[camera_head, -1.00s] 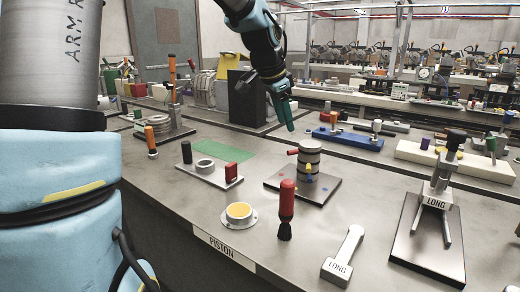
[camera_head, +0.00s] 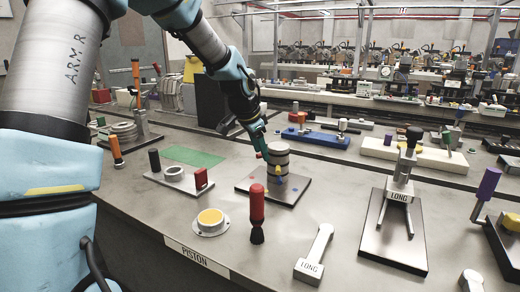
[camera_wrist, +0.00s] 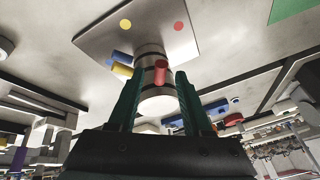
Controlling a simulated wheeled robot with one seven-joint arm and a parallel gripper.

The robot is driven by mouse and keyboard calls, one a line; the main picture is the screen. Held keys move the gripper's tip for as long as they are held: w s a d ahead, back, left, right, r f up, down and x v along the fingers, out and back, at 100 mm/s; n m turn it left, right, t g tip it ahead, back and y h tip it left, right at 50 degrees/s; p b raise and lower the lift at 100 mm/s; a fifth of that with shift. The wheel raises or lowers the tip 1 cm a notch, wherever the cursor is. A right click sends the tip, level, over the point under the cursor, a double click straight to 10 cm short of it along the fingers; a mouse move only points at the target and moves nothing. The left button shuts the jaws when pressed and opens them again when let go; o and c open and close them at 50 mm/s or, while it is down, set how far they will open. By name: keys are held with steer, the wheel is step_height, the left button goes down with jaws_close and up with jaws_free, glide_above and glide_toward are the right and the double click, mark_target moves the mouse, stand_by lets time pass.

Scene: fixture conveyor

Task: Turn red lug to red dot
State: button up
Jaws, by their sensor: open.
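A grey cylinder with dark bands (camera_head: 277,153) stands upright on a dark square plate (camera_head: 252,186). The red lug (camera_wrist: 150,65) sticks out of its side, with a yellow lug (camera_wrist: 122,70) and a blue lug (camera_wrist: 118,56) beside it in the wrist view. The red dot (camera_wrist: 178,26) and a yellow dot (camera_wrist: 125,23) are on the plate, apart from the red lug. My gripper (camera_wrist: 160,78) is open at the cylinder. In the wrist view the red lug appears between its fingertips; I cannot tell whether they touch it. The gripper partly hides the cylinder's left side in the head view.
A fixture with a red block (camera_head: 201,178) stands left. A LONG stand (camera_head: 396,225) is right. Bare table lies between them.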

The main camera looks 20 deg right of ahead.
jaws_close()
stand_by(1.4)
